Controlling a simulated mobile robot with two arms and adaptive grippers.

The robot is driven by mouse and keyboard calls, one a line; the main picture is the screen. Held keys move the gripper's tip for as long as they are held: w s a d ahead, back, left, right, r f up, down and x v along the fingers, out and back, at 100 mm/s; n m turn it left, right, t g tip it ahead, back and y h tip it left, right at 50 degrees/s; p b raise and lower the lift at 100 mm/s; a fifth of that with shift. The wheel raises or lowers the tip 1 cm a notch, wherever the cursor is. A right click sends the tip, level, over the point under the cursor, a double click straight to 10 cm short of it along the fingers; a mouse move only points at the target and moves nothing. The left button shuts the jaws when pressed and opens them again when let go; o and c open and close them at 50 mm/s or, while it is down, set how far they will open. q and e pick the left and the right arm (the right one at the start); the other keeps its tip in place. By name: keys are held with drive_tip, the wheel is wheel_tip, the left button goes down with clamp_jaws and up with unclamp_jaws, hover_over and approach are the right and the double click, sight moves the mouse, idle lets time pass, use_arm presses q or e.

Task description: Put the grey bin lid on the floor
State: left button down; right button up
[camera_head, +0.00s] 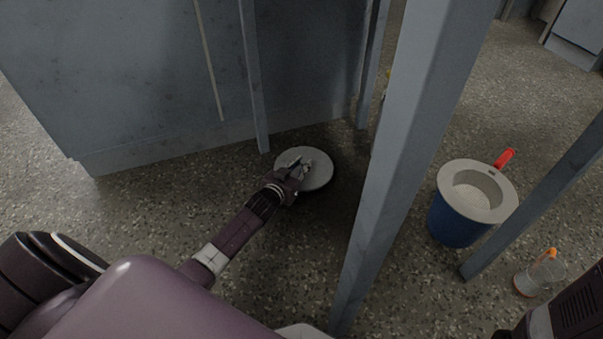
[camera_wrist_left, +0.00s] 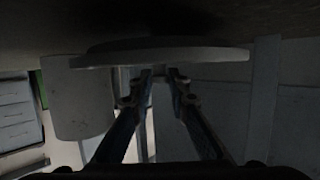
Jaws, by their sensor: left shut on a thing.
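The grey bin lid (camera_head: 318,172) is a round, pale disc low over the speckled floor, next to the grey cabinet and a thin grey post. My left gripper (camera_head: 299,169) reaches down to it and is shut on its upper side, near the middle. In the left wrist view, the lid (camera_wrist_left: 200,55) shows edge-on and roughly level beyond the fingertips (camera_wrist_left: 162,76), with the dark floor (camera_wrist_left: 290,20) close by. I cannot tell whether the lid touches the floor. My right gripper is out of view.
A thick grey post (camera_head: 405,130) stands just right of the lid. Beyond it are a blue bin (camera_head: 455,224) with a pale ring-shaped top, a red handle (camera_head: 504,158) and a clear container with orange (camera_head: 540,275). The floor left of my arm is clear.

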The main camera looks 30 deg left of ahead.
use_arm(q)
wheel_tip(320, 180, down, 2)
drive_tip(key=shift+f+b, duration=0.1)
drive_tip(key=shift+b, duration=0.35)
drive_tip(key=c, duration=1.8)
unclamp_jaws()
drive_tip(key=shift+c, duration=0.2)
